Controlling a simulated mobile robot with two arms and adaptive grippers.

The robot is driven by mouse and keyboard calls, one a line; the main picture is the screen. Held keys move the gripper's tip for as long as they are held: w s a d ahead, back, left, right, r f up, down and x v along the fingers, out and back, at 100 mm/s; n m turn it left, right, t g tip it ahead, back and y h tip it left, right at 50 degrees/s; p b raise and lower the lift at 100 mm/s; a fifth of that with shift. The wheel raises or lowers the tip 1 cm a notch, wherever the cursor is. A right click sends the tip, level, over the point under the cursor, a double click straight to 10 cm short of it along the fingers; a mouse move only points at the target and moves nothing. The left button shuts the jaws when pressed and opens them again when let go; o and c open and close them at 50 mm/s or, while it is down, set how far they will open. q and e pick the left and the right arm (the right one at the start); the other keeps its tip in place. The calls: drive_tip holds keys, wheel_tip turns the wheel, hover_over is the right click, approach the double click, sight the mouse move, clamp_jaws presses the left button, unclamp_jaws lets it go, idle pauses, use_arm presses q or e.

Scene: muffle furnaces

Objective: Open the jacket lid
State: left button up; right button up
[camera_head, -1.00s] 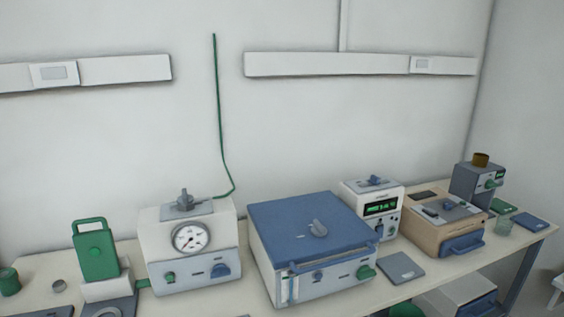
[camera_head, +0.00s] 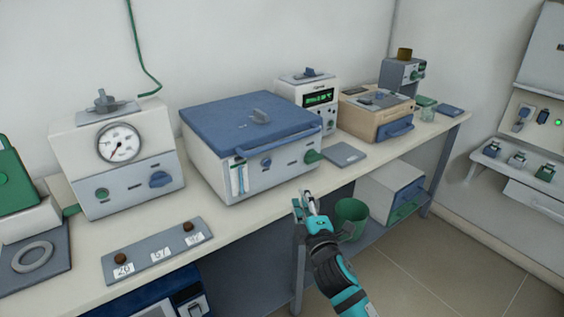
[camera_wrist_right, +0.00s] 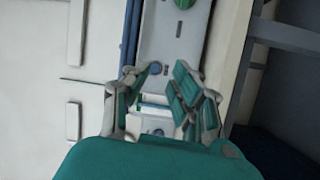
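The box with the blue lid (camera_head: 225,118) stands in the middle of the bench. Its lid lies shut, with a small grey knob on top and a blue bar handle (camera_head: 275,142) along the front edge. The light front panel (camera_head: 262,172) has a blue knob and a green knob at its right end. My right gripper (camera_head: 305,203) is in front of the bench, below and right of the box, apart from it. In the right wrist view the gripper's (camera_wrist_right: 160,95) fingers are spread and empty, with the front panel (camera_wrist_right: 175,40) beyond them. My left gripper is out of view.
A gauge unit (camera_head: 118,150) stands left of the box, and a white display unit (camera_head: 312,98) and tan box (camera_head: 375,115) stand right. A grey plate (camera_head: 345,154) and a labelled strip (camera_head: 157,251) lie on the bench. A green bin (camera_head: 351,216) is below.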

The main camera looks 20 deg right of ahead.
wheel_tip(320, 180, up, 5)
drive_tip(key=t, duration=0.1)
approach(288, 139)
drive_tip(key=shift+n, duration=0.4)
drive_tip(key=w, duration=1)
drive_tip(key=shift+w+d+r, duration=0.1)
drive_tip(key=shift+r, duration=0.2)
clamp_jaws()
